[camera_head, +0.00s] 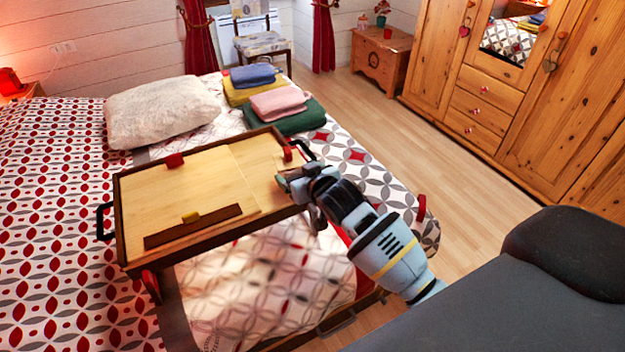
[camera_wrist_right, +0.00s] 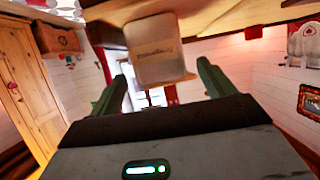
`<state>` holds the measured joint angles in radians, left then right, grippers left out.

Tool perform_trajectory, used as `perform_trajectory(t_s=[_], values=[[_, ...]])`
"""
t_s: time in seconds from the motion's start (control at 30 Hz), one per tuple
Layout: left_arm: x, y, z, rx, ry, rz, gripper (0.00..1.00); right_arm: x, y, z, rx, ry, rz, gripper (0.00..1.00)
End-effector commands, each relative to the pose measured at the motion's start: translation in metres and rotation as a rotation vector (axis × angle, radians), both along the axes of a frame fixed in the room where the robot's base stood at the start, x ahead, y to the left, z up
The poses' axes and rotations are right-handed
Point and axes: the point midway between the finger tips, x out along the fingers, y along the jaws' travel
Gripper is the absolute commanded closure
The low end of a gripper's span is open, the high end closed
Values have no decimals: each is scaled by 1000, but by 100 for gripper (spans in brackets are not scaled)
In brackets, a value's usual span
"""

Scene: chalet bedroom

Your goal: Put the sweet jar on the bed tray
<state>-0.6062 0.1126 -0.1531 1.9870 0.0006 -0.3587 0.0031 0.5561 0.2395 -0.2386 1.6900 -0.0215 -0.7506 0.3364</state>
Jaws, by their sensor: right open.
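The wooden bed tray (camera_head: 200,190) stands on its legs over the bed, with dark rims and a raised ledge. My right gripper (camera_head: 288,183) is at the tray's right end, close to its rim; contact is unclear. In the right wrist view its two green fingers (camera_wrist_right: 162,85) are apart. My left gripper is not in view.
Folded towels (camera_head: 285,108) and a fluffy pillow (camera_head: 160,108) lie on the bed (camera_head: 50,200) behind the tray. The tray's top is mostly bare. A wooden chest (camera_head: 382,58) and wardrobe (camera_head: 520,90) stand beyond; floor (camera_head: 465,185) between is clear.

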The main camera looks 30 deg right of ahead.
Motion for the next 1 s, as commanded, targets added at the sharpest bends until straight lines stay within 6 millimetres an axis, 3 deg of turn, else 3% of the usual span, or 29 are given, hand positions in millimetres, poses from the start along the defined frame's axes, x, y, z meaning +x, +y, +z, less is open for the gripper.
perform_trajectory(t_s=[0.2,0.4,0.9,1.0], values=[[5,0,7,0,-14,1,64,-35,-2,16,-1,-2,-1,18],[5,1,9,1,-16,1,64,-57,-2,24,0,-1,-1,18],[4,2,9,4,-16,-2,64,-64,-3,26,0,1,-1,18],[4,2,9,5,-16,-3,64,-68,-2,19,-1,11,2,18]])
